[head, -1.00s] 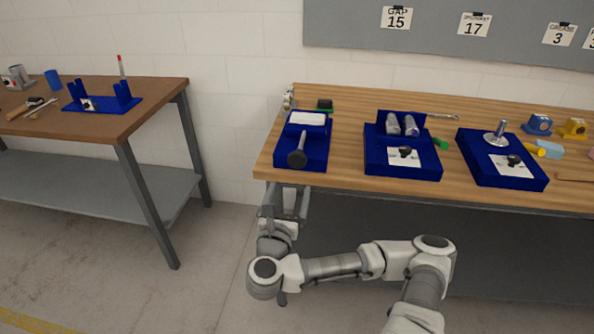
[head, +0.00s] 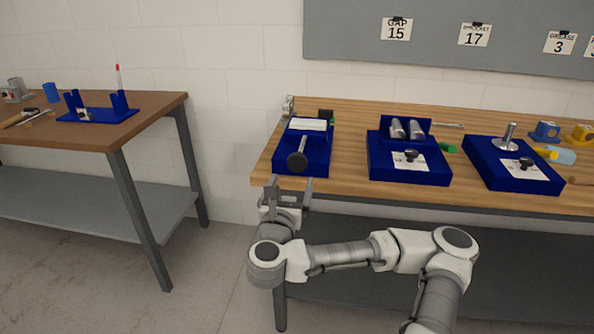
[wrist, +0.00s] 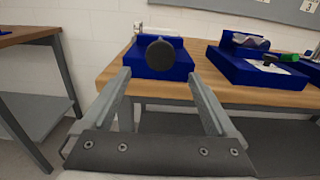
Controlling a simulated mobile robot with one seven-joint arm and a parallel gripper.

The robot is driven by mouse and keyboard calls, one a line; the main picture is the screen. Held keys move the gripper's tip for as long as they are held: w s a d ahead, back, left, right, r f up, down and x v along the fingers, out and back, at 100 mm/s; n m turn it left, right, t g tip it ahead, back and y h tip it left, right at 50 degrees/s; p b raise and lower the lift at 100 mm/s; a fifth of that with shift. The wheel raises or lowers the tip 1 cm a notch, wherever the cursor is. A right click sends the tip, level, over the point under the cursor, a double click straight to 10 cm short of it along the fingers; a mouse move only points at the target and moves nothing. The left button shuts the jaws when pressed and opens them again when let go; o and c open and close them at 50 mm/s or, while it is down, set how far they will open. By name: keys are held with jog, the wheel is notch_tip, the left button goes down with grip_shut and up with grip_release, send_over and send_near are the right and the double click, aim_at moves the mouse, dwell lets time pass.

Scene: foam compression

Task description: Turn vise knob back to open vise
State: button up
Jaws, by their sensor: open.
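The vise is a blue block (head: 318,162) at the left front of the wooden bench, with a white foam-like block (head: 307,124) on top. Its dark round knob (head: 297,161) sticks out toward me on a grey shaft. In the wrist view the knob (wrist: 160,55) shows head-on in front of the blue vise (wrist: 182,68), centred between my fingers. My gripper (head: 288,190) is open and empty. It is in front of the bench edge, short of the knob and a little below it. The fingers do not appear to touch the knob.
The bench's front edge (head: 400,196) runs close by my gripper. Two more blue fixtures, one with metal cylinders (head: 407,128) and one with a metal post (head: 508,137), stand to the right. A brown table (head: 90,136) is at the left, with open floor between.

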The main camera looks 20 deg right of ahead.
aim_at(297, 165)
jog(key=b+x, duration=0.1)
jog(key=x, duration=0.8)
jog(key=shift+w+d, duration=0.15)
jog(key=c, duration=1.3)
jog(key=shift+c, duration=0.3)
jog(key=shift+r+n, duration=0.1)
jog(key=shift+n, duration=0.2)
